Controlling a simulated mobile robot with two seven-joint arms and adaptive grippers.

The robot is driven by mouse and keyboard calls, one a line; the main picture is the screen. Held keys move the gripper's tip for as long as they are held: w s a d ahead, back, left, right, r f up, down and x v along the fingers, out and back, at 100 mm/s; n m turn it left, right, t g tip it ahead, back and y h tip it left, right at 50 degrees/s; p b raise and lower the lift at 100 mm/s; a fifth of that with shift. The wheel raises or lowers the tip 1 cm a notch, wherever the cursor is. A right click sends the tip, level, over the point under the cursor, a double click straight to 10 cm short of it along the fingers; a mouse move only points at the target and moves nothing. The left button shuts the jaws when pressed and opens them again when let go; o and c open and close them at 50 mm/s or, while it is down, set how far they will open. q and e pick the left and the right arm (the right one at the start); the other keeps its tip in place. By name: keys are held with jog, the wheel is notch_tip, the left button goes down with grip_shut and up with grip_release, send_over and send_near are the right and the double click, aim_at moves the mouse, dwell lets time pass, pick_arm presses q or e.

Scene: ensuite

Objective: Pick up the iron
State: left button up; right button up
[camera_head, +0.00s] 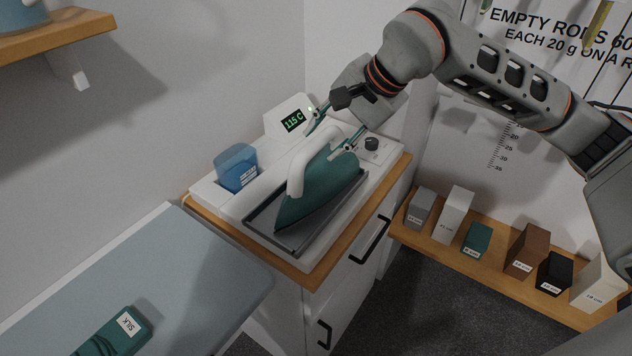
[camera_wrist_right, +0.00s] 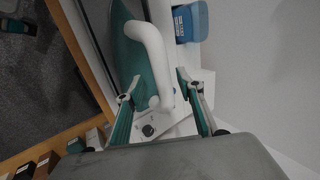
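The iron (camera_head: 318,187) has a green body and a white looped handle (camera_head: 303,164). It sits in a dark metal rest on a white station (camera_head: 268,238) on a wood-topped cabinet. My right gripper (camera_head: 334,130) reaches in from the upper right, over the back end of the iron. Its two fingers are spread apart. In the right wrist view the rear of the iron's handle (camera_wrist_right: 154,50) lies between the open fingers (camera_wrist_right: 155,88), with a gap on the right side. Contact on the left side is unclear. My left gripper is not in view.
A black knob (camera_head: 372,144) is behind the iron. An ironing board (camera_head: 190,262) holds a green cloth labelled silk (camera_head: 112,335). Several blocks line a low right shelf (camera_head: 455,252).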

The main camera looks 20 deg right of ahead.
aim_at(317, 140)
jog(key=x, duration=0.2)
jog(key=shift+w+a+f, duration=0.15)
jog(key=shift+a, duration=0.25)
jog(key=shift+w+a+f, duration=0.1)
jog(key=shift+w+f, duration=0.15)
jog(key=shift+f, duration=0.15)
grip_shut()
jog(key=shift+w+r, duration=0.1)
jog(key=shift+r, duration=0.25)
notch_tip(317, 140, up, 20)
jog(key=shift+f, duration=0.2)
